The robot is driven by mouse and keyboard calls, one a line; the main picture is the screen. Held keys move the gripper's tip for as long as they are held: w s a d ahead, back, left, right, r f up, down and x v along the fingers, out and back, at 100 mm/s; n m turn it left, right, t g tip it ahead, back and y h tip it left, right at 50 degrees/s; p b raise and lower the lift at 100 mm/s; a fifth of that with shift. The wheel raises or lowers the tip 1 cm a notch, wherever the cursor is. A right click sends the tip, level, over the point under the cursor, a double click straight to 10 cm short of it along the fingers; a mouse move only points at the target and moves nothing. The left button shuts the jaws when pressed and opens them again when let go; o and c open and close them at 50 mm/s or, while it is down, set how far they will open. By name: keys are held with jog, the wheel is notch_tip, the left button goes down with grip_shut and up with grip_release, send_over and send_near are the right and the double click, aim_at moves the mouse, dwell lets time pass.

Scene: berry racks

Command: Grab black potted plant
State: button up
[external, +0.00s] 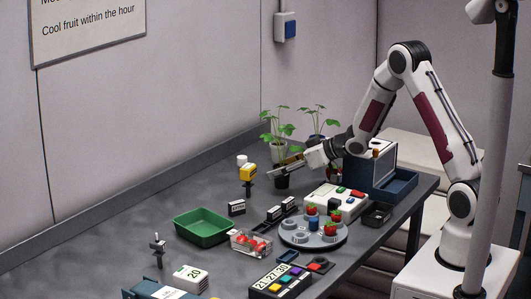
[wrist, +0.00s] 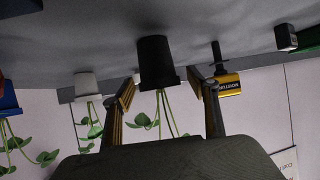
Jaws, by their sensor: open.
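The black potted plant (wrist: 157,60) is in the middle of the wrist view, which shows the scene upside down, with thin green stems and leaves hanging from the pot. In the external view its dark pot (external: 282,183) stands on the table below and partly behind my gripper; its leaves are hard to make out there. My gripper (wrist: 161,84) is open, with one finger on each side of the pot's rim and stems. I see gaps between fingers and pot, and cannot tell any contact.
A white-potted plant (external: 279,152) and a blue-potted plant (external: 317,139) stand close behind. A yellow device on a black stand (external: 249,173) is just left of my gripper. A green tray (external: 203,227), a round grey rack with strawberries (external: 313,235) and a blue case (external: 372,178) are nearby.

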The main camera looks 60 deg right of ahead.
jog(key=c, duration=1.3)
jog(key=shift+o, duration=0.2)
jog(key=shift+r, duration=0.1)
jog(key=shift+r, duration=4.95)
